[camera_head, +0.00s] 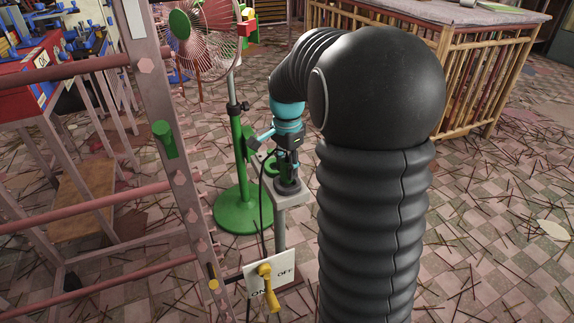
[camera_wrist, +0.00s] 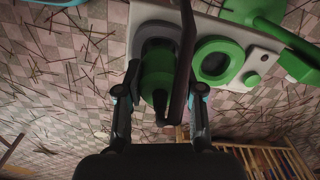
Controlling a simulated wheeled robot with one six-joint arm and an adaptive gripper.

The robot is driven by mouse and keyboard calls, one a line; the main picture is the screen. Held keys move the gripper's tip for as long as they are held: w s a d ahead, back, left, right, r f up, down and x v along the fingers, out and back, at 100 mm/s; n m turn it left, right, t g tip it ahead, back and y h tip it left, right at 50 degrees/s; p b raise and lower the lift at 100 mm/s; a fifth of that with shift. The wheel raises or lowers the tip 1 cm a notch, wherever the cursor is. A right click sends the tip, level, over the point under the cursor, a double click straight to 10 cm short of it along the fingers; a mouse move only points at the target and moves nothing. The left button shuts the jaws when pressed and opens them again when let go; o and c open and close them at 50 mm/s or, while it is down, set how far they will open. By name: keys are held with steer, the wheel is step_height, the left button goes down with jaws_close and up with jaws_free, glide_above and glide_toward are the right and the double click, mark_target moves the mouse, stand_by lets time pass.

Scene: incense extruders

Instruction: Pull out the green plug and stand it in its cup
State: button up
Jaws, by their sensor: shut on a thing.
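The green plug (camera_wrist: 156,72) is between the two fingers of my gripper (camera_wrist: 158,92), which is shut on it. The plug's far end is at the dark grey cup (camera_wrist: 150,32); I cannot tell whether it touches the bottom. Beside the cup, the green ring-shaped socket (camera_wrist: 222,46) is empty, with a dark opening. A black cord (camera_wrist: 187,50) runs past the plug. In the head view, my gripper (camera_head: 288,165) points down over the dark cup (camera_head: 288,187), largely hiding the plug.
The cup and socket are on a small pale plate (camera_head: 290,199) on a post. A lever switch panel (camera_head: 270,278) is lower down. Sticks litter the tiled floor.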

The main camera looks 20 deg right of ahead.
mark_target(287, 161)
steer(key=shift+f+b, duration=0.55)
steer(key=shift+f, duration=0.45)
steer(key=o, duration=1.2)
steer(key=shift+o, duration=0.2)
steer(key=shift+r, duration=0.1)
step_height(287, 161, up, 12)
steer(key=shift+f, duration=0.1)
